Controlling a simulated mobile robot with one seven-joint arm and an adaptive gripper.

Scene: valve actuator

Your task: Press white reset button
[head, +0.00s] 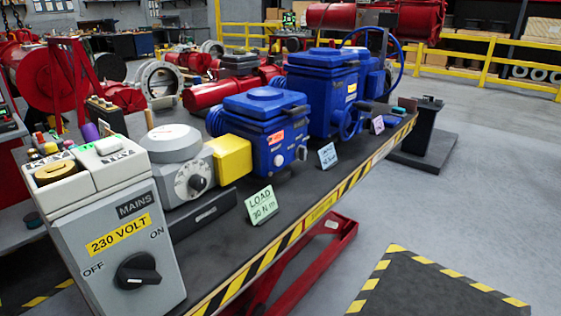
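A small white round button-like spot (278,160) shows on the front of the nearest blue actuator (262,112), below an orange label. I cannot tell whether it is the reset button, as no label reading "reset" is legible. A grey mains box (118,235) stands at the near left end of the bench, with a black rotary switch (138,270) on its front. Its top carries white panels (108,147) and a round yellow part (55,172), whose details are too small to tell. My gripper is not in view.
A grey actuator with a dial (190,182) and a yellow block (231,157) sit beside the mains box. Sign cards (262,205) stand along the bench's striped front edge (325,204). More blue actuators (325,88) stand farther back.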

